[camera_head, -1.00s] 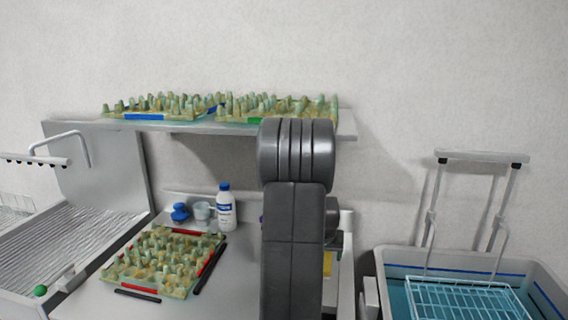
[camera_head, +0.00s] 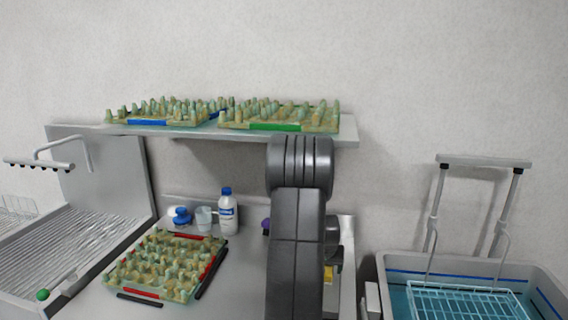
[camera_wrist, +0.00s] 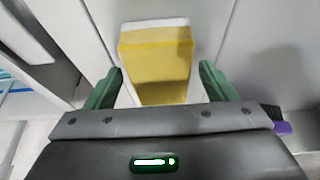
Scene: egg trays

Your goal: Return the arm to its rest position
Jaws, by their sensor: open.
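My gripper (camera_wrist: 160,85) shows in the wrist view with its two green fingers spread wide apart. A yellow block with a white back layer (camera_wrist: 155,60), like a sponge, lies in the view ahead of the fingers, with gaps on both sides and no visible grip on it. In the head view my dark grey arm rises in front of the counter, and my gripper is hidden behind it. A small yellow patch (camera_head: 328,273) shows just right of my arm.
An egg tray with red strips (camera_head: 165,265) lies on the counter, left of my arm. Trays with a blue strip (camera_head: 147,122) and a green strip (camera_head: 275,127) sit on the shelf (camera_head: 348,131). A bottle (camera_head: 227,212) stands behind. A grey tub (camera_head: 545,275) with a wire rack is right.

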